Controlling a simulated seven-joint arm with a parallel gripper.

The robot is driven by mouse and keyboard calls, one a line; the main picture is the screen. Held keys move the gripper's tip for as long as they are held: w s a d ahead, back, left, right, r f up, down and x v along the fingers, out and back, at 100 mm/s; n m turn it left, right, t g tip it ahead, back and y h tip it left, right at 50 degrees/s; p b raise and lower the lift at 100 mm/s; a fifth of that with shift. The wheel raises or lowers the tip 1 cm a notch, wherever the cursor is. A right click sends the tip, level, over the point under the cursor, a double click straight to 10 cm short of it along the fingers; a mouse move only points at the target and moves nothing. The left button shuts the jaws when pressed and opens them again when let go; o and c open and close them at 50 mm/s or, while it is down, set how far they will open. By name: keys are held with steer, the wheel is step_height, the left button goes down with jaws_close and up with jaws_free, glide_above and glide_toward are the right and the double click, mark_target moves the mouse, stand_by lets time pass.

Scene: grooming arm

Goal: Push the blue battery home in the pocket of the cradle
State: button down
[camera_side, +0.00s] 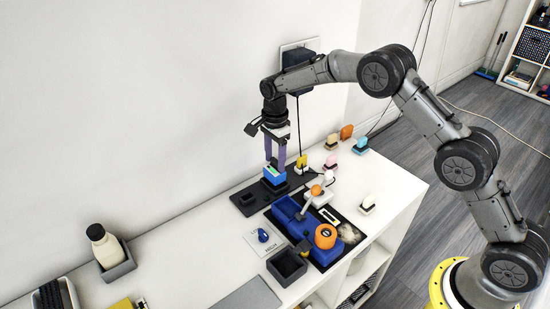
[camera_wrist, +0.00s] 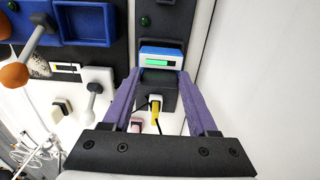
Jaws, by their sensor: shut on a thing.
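The blue battery (camera_side: 274,177) stands upright at a raised dark pocket of the black cradle (camera_side: 247,208) in the side view. Much of its blue body shows above the rim; how deep it sits is hidden. In the wrist view the battery (camera_wrist: 160,53) has a white top with a green display and lies between my fingertips. My gripper (camera_side: 275,164) comes down from above with its purple fingers shut on the battery. The wrist view also shows my gripper (camera_wrist: 160,72) and the cradle's dark surface (camera_wrist: 162,15).
A blue tray (camera_side: 287,209) with an orange-topped round thing (camera_side: 325,236) stands right of the cradle. A yellow plug-like piece (camera_side: 302,162) with a black cable is close behind the battery. The wall is near on the left. The white tabletop (camera_side: 190,255) has free room in front.

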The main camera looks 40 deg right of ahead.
mark_target(275, 162)
steer(key=shift+f, duration=1.45)
steer(key=shift+c, duration=0.5)
jaws_free()
step_height(275, 162, up, 14)
steer(key=shift+f, duration=0.1)
stand_by(0.4)
